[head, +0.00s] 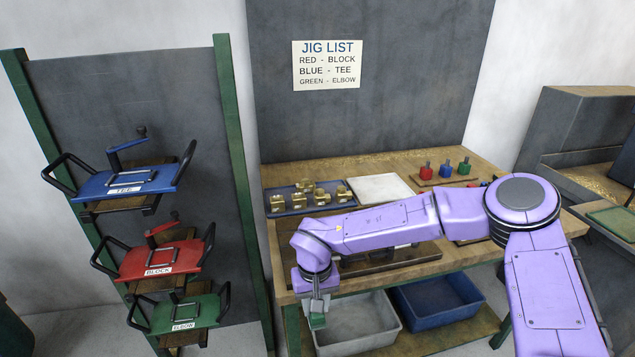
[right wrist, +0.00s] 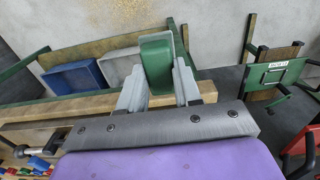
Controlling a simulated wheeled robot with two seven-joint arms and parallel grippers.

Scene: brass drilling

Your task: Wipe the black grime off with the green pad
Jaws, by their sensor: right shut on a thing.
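My right gripper (head: 316,308) hangs in front of the workbench's front edge, fingers down, above the grey bin. It is shut on the green pad (head: 317,321). In the right wrist view the green pad (right wrist: 155,62) stands between the two grey fingers of the gripper (right wrist: 157,90). No black grime can be made out for certain. A dark fixture (head: 382,260) on the bench is partly hidden behind my right arm. My left gripper is not in view.
The wooden bench (head: 420,166) carries a blue tray (head: 279,202) of brass parts, a white plate (head: 380,188) and coloured pegs (head: 445,170). Grey (head: 355,325) and blue (head: 440,302) bins stand below. Blue, red and green jigs (head: 185,315) hang on the left rack.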

